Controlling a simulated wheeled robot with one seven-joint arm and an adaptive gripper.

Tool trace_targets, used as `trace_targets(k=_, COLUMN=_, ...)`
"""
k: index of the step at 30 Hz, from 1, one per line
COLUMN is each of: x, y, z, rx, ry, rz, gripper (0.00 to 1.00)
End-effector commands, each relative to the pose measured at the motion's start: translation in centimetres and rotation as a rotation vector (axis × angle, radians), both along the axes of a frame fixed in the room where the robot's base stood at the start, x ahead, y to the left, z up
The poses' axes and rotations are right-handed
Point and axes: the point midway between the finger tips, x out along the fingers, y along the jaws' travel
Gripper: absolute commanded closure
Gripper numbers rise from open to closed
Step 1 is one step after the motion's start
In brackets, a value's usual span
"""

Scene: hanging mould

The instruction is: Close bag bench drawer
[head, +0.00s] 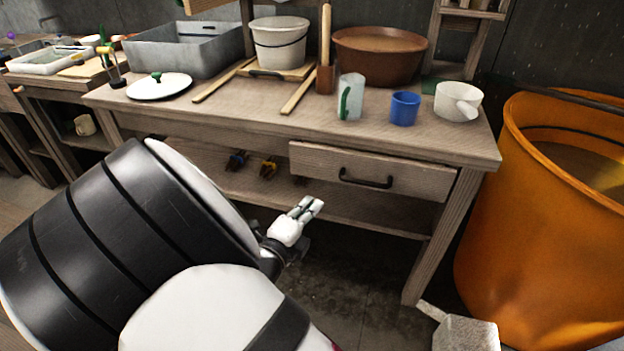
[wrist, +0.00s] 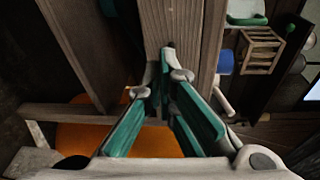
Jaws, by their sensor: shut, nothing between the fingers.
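The bench drawer (head: 325,163) is under the right part of the wooden bench top (head: 215,110). It has a wooden front with a dark bar handle (head: 367,180). I cannot tell for sure how far it stands out. My gripper (head: 313,203) is shut and empty, in front of the bench and below and left of the handle in the head view. In the wrist view my gripper (wrist: 168,62) shows green-padded fingers with their tips together. They point at a wooden board (wrist: 170,22), perhaps the drawer front; contact cannot be told.
An orange barrel (head: 485,250) stands right of the bench, and a grey block (head: 465,333) lies on the floor beside it. On the bench top are a mug (head: 352,98), a blue cup (head: 405,108) and a white pot (head: 456,98). A lower shelf (head: 340,205) runs beneath the drawer.

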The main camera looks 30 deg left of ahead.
Motion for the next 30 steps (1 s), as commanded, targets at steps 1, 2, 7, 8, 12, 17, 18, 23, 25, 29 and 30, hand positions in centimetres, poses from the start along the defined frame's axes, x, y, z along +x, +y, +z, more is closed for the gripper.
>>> trace_targets(k=1, x=-0.8, y=1.0, z=-0.1, rx=-0.026, ry=-0.038, rz=0.062, gripper=1.0)
trace_targets(k=2, x=-1.2, y=1.5, z=0.0, rx=-0.037, ry=-0.056, rz=0.092, gripper=1.0)
trace_targets(k=7, x=-2.1, y=3.1, z=0.4, rx=-0.064, ry=-0.11, rz=0.181, gripper=1.0)
trace_targets(k=8, x=-2.1, y=3.1, z=0.4, rx=-0.066, ry=-0.112, rz=0.185, gripper=1.0)
trace_targets(k=12, x=-0.8, y=3.4, z=0.4, rx=-0.063, ry=-0.113, rz=0.184, gripper=1.0)
trace_targets(k=17, x=1.7, y=4.0, z=0.2, rx=-0.062, ry=-0.112, rz=0.183, gripper=1.0)
trace_targets(k=18, x=2.4, y=4.1, z=0.2, rx=-0.062, ry=-0.112, rz=0.181, gripper=1.0)
trace_targets(k=23, x=5.1, y=4.8, z=0.2, rx=-0.062, ry=-0.112, rz=0.181, gripper=1.0)
trace_targets(k=25, x=6.2, y=5.1, z=0.2, rx=-0.062, ry=-0.112, rz=0.182, gripper=1.0)
trace_targets(k=29, x=8.2, y=5.6, z=0.2, rx=-0.062, ry=-0.111, rz=0.182, gripper=1.0)
trace_targets(k=30, x=8.6, y=5.7, z=0.2, rx=-0.062, ry=-0.11, rz=0.183, gripper=1.0)
